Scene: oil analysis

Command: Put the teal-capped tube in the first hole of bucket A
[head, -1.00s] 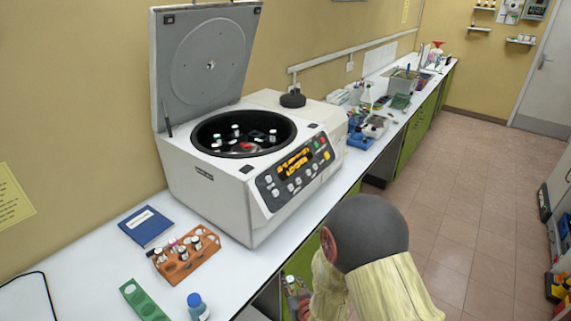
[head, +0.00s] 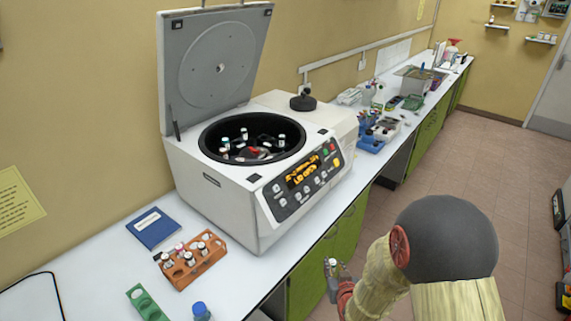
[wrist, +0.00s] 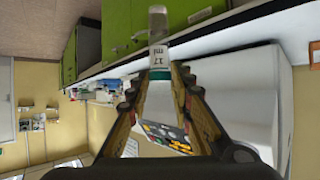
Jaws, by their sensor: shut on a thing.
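My gripper (head: 334,268) is low in front of the bench, right of the centrifuge, near the green cabinet doors. In the head view the held tube is very small. The white centrifuge (head: 235,205) has its lid (head: 215,60) up and its display reads LID OPEN. Its dark bowl (head: 212,131) holds several capped tubes in the rotor. I cannot tell which bucket is A.
An orange rack (head: 203,262) with several tubes, a green rack (head: 145,303), a blue-capped bottle (head: 201,311) and a blue book (head: 153,229) lie on the bench left of the centrifuge. The raised lid and front housing bound the bowl.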

